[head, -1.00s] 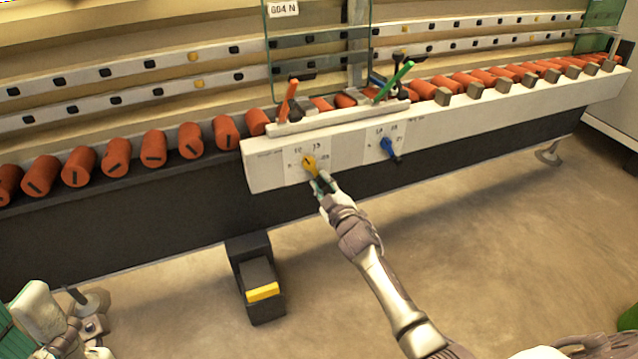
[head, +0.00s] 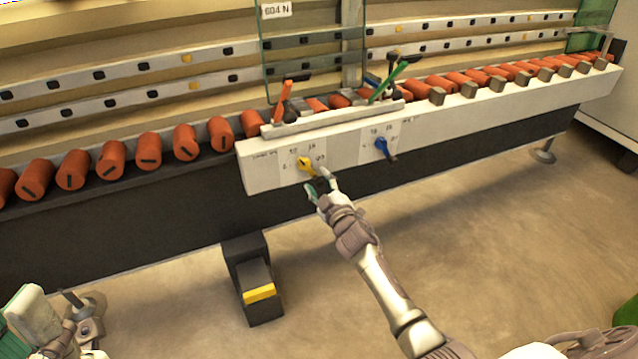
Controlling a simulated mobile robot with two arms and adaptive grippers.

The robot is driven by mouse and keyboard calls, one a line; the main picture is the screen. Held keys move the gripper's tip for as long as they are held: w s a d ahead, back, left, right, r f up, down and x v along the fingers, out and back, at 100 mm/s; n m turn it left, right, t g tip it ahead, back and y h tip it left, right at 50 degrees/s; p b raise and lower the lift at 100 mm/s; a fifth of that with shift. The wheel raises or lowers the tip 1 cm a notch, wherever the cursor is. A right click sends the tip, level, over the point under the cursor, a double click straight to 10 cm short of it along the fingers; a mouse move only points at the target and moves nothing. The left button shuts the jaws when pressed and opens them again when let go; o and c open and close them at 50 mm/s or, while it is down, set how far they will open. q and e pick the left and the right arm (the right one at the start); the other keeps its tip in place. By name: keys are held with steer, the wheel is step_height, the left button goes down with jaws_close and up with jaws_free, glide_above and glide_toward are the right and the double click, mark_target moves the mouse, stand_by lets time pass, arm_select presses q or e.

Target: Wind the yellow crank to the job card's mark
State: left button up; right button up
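The yellow crank (head: 305,163) sits on a white dial plate on the machine's front panel, its arm pointing down and to the right. Small numbers around it are too blurred to read surely. My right gripper (head: 317,185) is at the lower right of the crank, close to its handle end. I cannot tell whether it touches the handle or whether its fingers are closed. My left gripper shows only in part at the lower left corner; its fingers are not clear. No job card with a readable mark can be made out.
A blue crank (head: 384,148) is on the same panel to the right. Orange rollers (head: 148,152) line the conveyor. Red (head: 282,100) and green (head: 388,82) levers stand above the panel. A black pedal box with a yellow edge (head: 259,292) is on the floor. Open floor lies in front.

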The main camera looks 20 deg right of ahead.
steer(key=s, duration=1.2)
steer(key=shift+d, duration=0.2)
